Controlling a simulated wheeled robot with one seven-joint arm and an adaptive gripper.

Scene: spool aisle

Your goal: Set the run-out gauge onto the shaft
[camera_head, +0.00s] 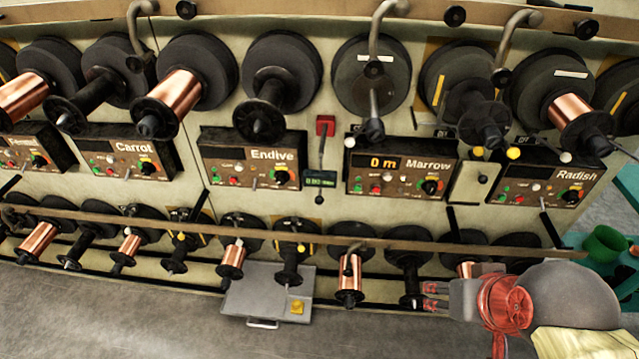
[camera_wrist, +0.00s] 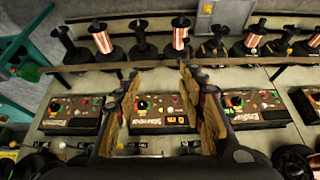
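My gripper (camera_head: 436,296) is at the lower right of the head view, in front of the lower spool row. In the wrist view my gripper (camera_wrist: 160,85) is open, with nothing between its two fingers. The bare shaft (camera_head: 374,103) above the Marrow panel (camera_head: 402,168) sticks out of a dark disc and carries no spool.
A long rail (camera_head: 300,235) runs across the front of the lower spools. Curved grey arms (camera_head: 376,30) hang over the upper discs. Copper spools (camera_head: 180,95) and dark reels jut out on both rows. The grey floor (camera_head: 120,320) at the lower left is clear.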

